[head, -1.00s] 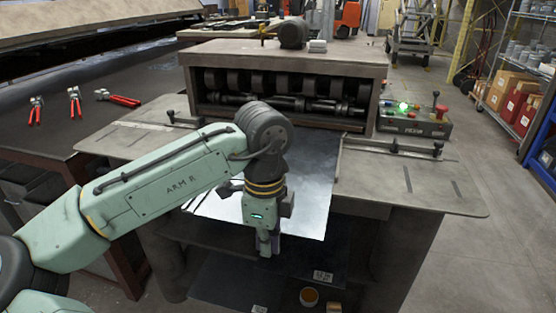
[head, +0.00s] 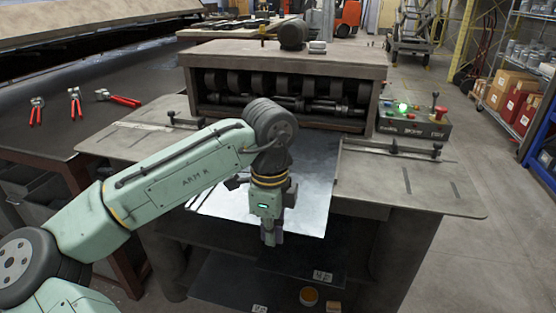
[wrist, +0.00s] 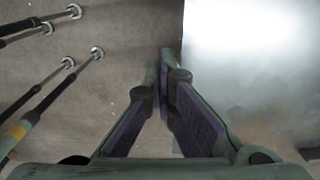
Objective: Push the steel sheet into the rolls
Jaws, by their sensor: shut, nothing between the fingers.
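The bright steel sheet (head: 312,185) lies flat on the machine's bed, between the two side tables. Its far end is toward the dark rolls (head: 283,95); I cannot tell whether it touches them. My gripper (head: 269,238) points down at the sheet's near edge, with its fingers shut and empty. In the wrist view, the sheet (wrist: 250,80) is to the right of my gripper (wrist: 170,78), its edge close to the fingertips. Contact is not clear. My arm covers the sheet's left part in the head view.
Guide bars with knobs lie on the left (head: 160,126) and right side tables (head: 415,185). A control box (head: 412,122) with a lit green lamp stands at right. Red-handled tools (head: 76,103) lie on the dark bench at left. A lower shelf (head: 225,280) sits under the bed.

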